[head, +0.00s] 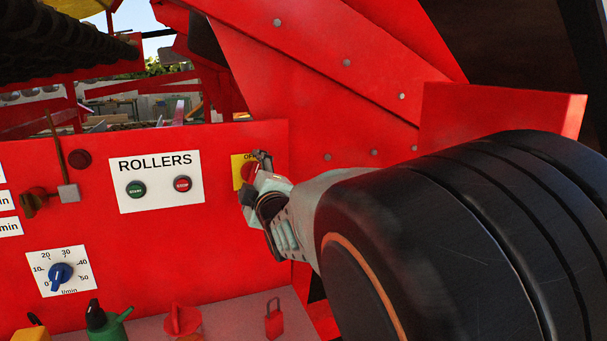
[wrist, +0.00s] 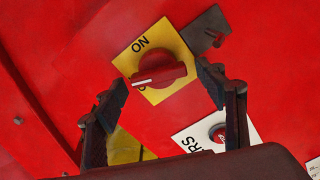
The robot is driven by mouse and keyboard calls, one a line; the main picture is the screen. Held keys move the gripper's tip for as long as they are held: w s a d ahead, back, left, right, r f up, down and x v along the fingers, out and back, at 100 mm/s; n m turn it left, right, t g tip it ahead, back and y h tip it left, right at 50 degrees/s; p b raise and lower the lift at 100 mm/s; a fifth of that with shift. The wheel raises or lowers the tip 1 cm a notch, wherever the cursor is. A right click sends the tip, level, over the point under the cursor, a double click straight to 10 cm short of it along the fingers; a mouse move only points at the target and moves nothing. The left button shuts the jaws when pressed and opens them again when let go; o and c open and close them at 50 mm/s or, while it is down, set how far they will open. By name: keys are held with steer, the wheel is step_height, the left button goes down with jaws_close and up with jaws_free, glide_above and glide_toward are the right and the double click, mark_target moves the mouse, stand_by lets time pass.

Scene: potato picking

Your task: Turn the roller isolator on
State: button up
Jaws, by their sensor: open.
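The roller isolator is a red rotary knob (wrist: 160,72) on a yellow plate (wrist: 128,63) on the red panel. In the wrist view the plate reads ON at its upper left, and the knob's white mark lies at its left end. Other lettering below the knob is mostly hidden. My gripper (wrist: 164,88) is open, with one finger on each side of the knob; contact cannot be told. It also shows in the head view (head: 253,177).
Left of the isolator is a white ROLLERS plate (head: 158,170) with a green START button (head: 136,189) and a red STOP button (head: 182,184). A blue dial (head: 61,274) is lower left. A red padlock (head: 274,320) and a red knob (head: 181,320) are below.

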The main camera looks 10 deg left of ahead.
steer(key=c, duration=1.1)
steer(key=shift+f+m+b, duration=0.1)
steer(key=shift+m+b, duration=0.2)
steer(key=shift+b, duration=0.3)
steer(key=shift+d+m+b, duration=0.1)
steer(key=shift+m+b, duration=0.5)
steer(key=shift+b, duration=0.3)
steer(key=m+b, duration=0.4)
steer(key=b, duration=0.1)
steer(key=shift+d+b, duration=0.1)
steer(key=shift+b, duration=0.25)
steer(key=m+b, duration=0.3)
steer(key=shift+w+m+b, duration=0.1)
steer(key=shift+m+b, duration=0.25)
steer(key=shift+m, duration=0.05)
steer(key=shift+d+r+m+b, duration=0.1)
steer(key=shift+r+m+b, duration=0.05)
steer(key=shift+m+b, duration=0.7)
steer(key=shift+r+m+b, duration=0.15)
steer(key=shift+m+b, duration=0.4)
steer(key=shift+m, duration=0.5)
